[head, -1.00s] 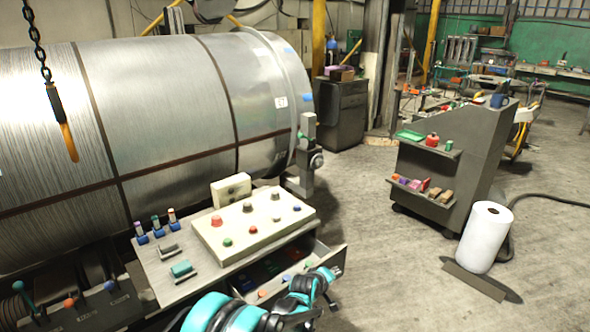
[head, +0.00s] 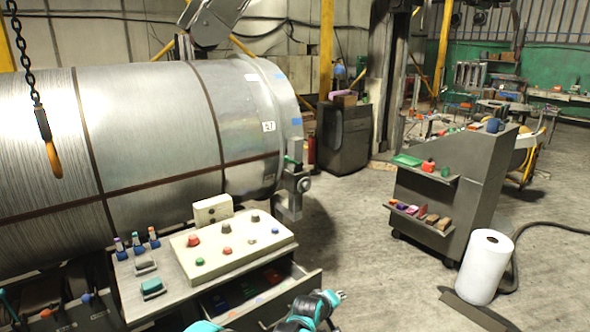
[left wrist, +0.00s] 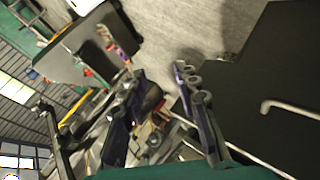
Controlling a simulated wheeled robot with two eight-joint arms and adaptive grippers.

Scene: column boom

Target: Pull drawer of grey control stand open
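The grey control stand (head: 133,287) stands in front of the big metal coil in the head view, with a cream button panel (head: 212,262) on its top. Its drawer (head: 312,277) is partly pulled out, and small coloured items show inside. My left gripper (head: 336,297) is at the bottom of the head view, just right of the drawer's front and apparently apart from it. In the left wrist view its two fingers (left wrist: 163,112) are spread with nothing held between them. A bent bar handle (left wrist: 292,108) on a dark panel shows to their right. My right gripper is out of view.
A dark cart (head: 455,190) with shelves of small items stands at the right. A white roll (head: 485,267) and a dark hose are on the floor beside it. A hook (head: 49,150) hangs on a chain at the left. Floor between stand and cart is clear.

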